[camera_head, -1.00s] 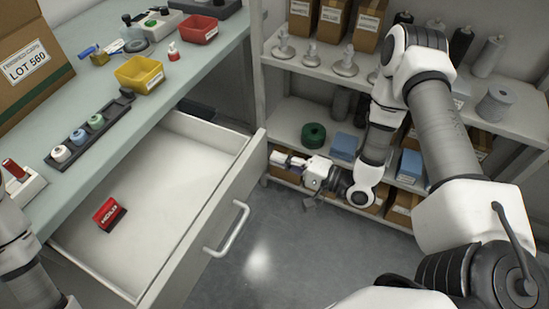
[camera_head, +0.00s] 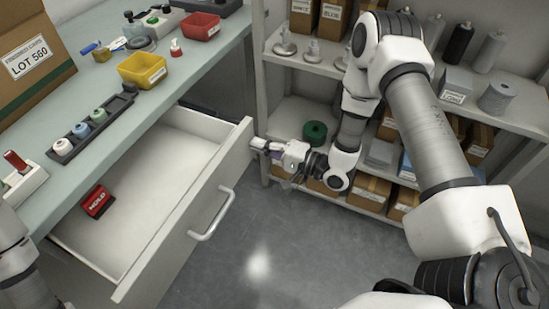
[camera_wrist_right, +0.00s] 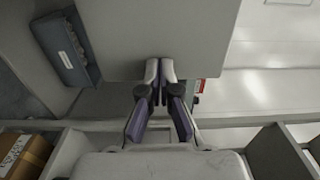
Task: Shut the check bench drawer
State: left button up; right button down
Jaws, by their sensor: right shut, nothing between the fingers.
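The check bench drawer (camera_head: 150,180) stands open under the pale green bench top (camera_head: 115,110). Its pale interior shows, with a red and black block (camera_head: 98,202) inside at the near left. The grey drawer front (camera_head: 228,174) carries a bar handle (camera_head: 213,215). My right gripper (camera_head: 259,146) is shut and empty at the far end of the drawer front, well beyond the handle. In the right wrist view its closed fingertips (camera_wrist_right: 159,68) meet or overlap a grey panel; I cannot tell whether they touch it. My left gripper is out of view.
Shelving (camera_head: 285,112) with cartons and a green roll (camera_head: 315,132) stands close behind my right gripper. A yellow bin (camera_head: 141,68), a red bin (camera_head: 201,26) and a bottle rack (camera_head: 95,122) sit on the bench. The floor (camera_head: 265,235) before the drawer is clear.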

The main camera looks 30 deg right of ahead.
jog(key=b, duration=0.2)
send_near(190, 119)
jog(key=b+x, duration=0.1)
jog(key=x, duration=0.2)
jog(key=f+b+x, duration=0.1)
jog(key=x, duration=0.3)
jog(key=f+x, duration=0.1)
jog(key=x, duration=0.2)
jog(key=shift+w+d+b, duration=0.2)
jog(key=shift+w+b, duration=0.2)
jog(key=shift+w, duration=0.1)
jog(key=shift+w+a, duration=0.2)
jog(key=shift+w, duration=0.05)
jog(key=shift+r, duration=0.2)
jog(key=shift+w+r, duration=0.1)
jog(key=shift+r, duration=0.05)
